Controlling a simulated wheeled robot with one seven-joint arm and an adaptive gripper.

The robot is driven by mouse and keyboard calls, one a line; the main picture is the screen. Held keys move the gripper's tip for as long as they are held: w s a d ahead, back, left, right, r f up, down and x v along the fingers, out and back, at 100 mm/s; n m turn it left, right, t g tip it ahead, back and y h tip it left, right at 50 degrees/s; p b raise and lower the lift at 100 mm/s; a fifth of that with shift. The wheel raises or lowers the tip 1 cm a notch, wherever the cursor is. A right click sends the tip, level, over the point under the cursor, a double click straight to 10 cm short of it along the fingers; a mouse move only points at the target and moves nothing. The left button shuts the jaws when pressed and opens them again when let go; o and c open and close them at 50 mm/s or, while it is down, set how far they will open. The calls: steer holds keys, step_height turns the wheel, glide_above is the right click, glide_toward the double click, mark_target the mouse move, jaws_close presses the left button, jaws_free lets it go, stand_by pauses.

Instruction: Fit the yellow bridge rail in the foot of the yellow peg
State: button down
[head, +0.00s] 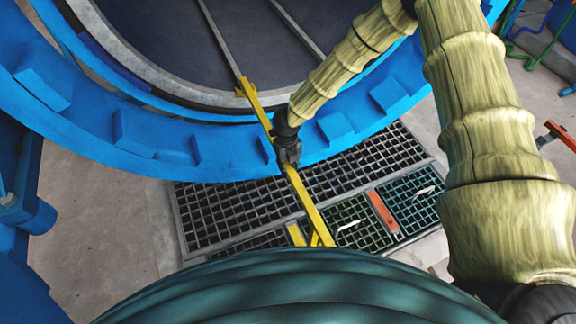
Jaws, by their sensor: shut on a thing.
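The yellow bridge rail (311,205) is a long straight bar in the head view. It slants from the autoclave mouth at upper left down over the floor grating. My gripper (289,158) is shut on the rail near its middle. The rail's far end, with a small yellow crosspiece, is at the end of a grey track inside the mouth; I cannot tell whether they touch. A short yellow piece (296,234), perhaps the yellow peg, shows beside the rail's near end. My own green body hides the lowest part there, so the foot and any contact are not clear.
The blue autoclave ring (213,147) curves across the view under the rail, with lugs on its face. Two grey tracks (296,27) run inside. Dark floor gratings (225,210) lie below, with an orange bar (383,213). Bare concrete floor (100,220) is at left.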

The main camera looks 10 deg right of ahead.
steer(key=shift+f+b, duration=0.35)
steer(key=shift+f, duration=0.65)
stand_by(0.7)
steer(key=shift+r, duration=0.25)
steer(key=shift+r+p, duration=0.35)
steer(key=shift+p, duration=0.1)
steer(key=shift+r+p, duration=0.7)
steer(key=shift+r, duration=0.2)
steer(key=shift+f+p, duration=0.3)
steer(key=shift+p, duration=0.95)
stand_by(2.5)
